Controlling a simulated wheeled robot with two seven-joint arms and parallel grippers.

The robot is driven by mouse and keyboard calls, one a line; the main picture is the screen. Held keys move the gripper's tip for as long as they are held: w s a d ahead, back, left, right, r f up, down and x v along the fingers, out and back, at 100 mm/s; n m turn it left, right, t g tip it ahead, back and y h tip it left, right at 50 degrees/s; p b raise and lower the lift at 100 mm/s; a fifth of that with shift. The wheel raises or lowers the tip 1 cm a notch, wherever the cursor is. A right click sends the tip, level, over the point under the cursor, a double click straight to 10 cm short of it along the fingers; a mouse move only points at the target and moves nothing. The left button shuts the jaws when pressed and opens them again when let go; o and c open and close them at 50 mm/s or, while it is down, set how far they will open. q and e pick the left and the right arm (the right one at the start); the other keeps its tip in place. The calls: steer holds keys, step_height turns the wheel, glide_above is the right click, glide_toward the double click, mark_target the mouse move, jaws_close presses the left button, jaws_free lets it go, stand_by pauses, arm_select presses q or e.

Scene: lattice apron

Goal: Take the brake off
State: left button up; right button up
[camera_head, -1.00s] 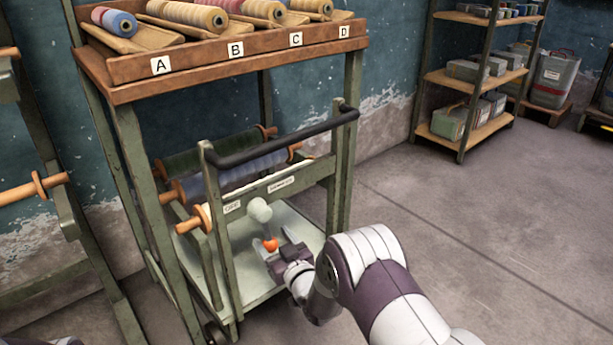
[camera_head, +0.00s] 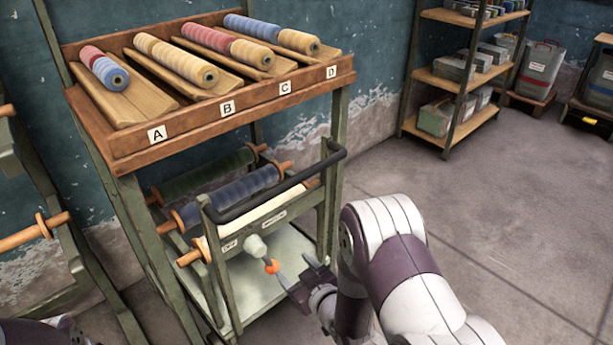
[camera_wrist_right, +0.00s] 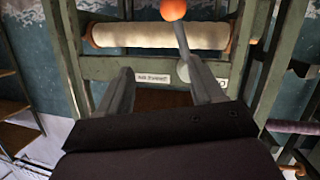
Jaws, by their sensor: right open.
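The brake lever has an orange ball knob (camera_head: 271,266) and a pale round hub (camera_head: 256,246) on the front crossbar of the green cart (camera_head: 217,262). In the right wrist view, the orange knob (camera_wrist_right: 173,9) is at the top edge, with the thin rod running down to the pale hub (camera_wrist_right: 189,72). My right gripper (camera_head: 294,268) is open and empty, just right of the knob in the head view. In the wrist view, its fingers (camera_wrist_right: 157,68) are spread, the right one overlapping the lower rod; contact cannot be told. My left gripper is not in view.
The cart has a black push handle (camera_head: 275,188) and carries several horizontal rolls, one of them blue (camera_head: 235,190). A wooden rack (camera_head: 200,135) with bays A to D holding thread spools stands above it. Shelves (camera_head: 475,75) stand at back right. The floor (camera_head: 480,220) right is clear.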

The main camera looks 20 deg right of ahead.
steer(key=s+d+r+m+g+h+p, duration=0.1)
steer(key=r+g+p, duration=0.5)
steer(key=r+p, duration=1.1)
step_height(320, 180, up, 4)
steer(key=shift+s+m+g+h+p, duration=0.4)
steer(key=shift+s+h, duration=0.2)
steer(key=shift+s, duration=0.5)
